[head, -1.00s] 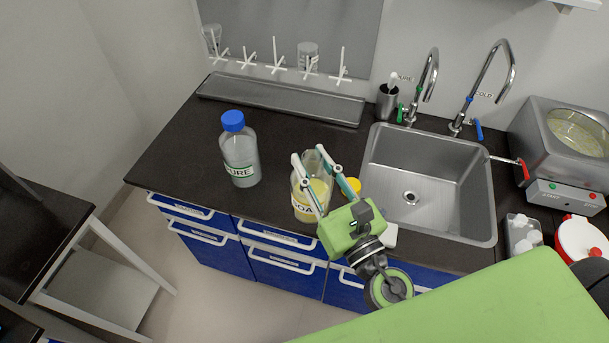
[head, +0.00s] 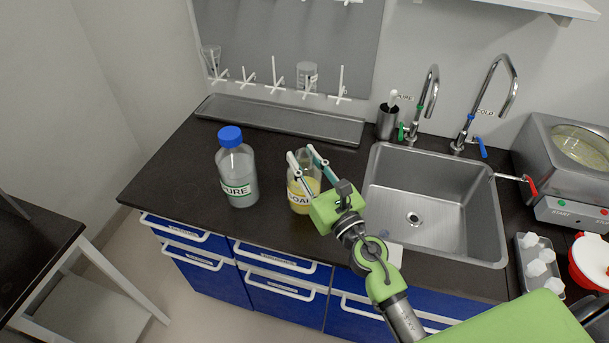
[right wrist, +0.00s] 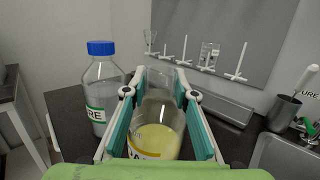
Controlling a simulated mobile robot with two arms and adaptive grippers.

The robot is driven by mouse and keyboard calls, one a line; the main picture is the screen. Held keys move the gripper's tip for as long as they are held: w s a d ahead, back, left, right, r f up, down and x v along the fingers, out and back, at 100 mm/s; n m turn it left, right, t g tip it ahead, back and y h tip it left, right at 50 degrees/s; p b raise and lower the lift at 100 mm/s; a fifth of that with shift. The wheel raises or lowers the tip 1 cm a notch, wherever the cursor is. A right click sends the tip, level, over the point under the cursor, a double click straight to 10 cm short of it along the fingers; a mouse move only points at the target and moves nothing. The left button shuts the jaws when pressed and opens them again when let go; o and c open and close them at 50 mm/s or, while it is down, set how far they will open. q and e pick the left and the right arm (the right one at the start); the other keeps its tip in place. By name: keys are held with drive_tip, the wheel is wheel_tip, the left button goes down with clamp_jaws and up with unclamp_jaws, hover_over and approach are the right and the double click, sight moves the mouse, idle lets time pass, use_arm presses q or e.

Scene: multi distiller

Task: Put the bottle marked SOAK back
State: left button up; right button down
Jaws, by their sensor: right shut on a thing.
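The SOAK bottle (head: 302,190) is a clear flask with yellowish liquid and a yellow-edged label, on the dark counter left of the sink. Its open neck shows no cap. My right gripper (head: 305,160) is shut on it, one finger on each side. In the right wrist view the SOAK bottle (right wrist: 157,125) stands upright between the teal finger pads. I cannot tell whether its base touches the counter. My left gripper is in neither current view.
The blue-capped PURE bottle (head: 237,172) stands just left of the SOAK bottle. A steel tray (head: 280,118) lies behind, under a pegged drying board (head: 285,45). The sink (head: 415,190) is at right, with taps and a steel cup (head: 386,122). Bare counter lies at left.

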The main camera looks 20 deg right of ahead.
drive_tip(key=f+b, duration=0.3)
drive_tip(key=shift+w+d, duration=0.15)
drive_tip(key=shift+w, duration=0.25)
drive_tip(key=shift+f, duration=0.35)
drive_tip(key=shift+f+b, duration=0.2)
drive_tip(key=shift+b, duration=0.2)
drive_tip(key=c, duration=1.7)
unclamp_jaws()
drive_tip(key=shift+o, duration=0.3)
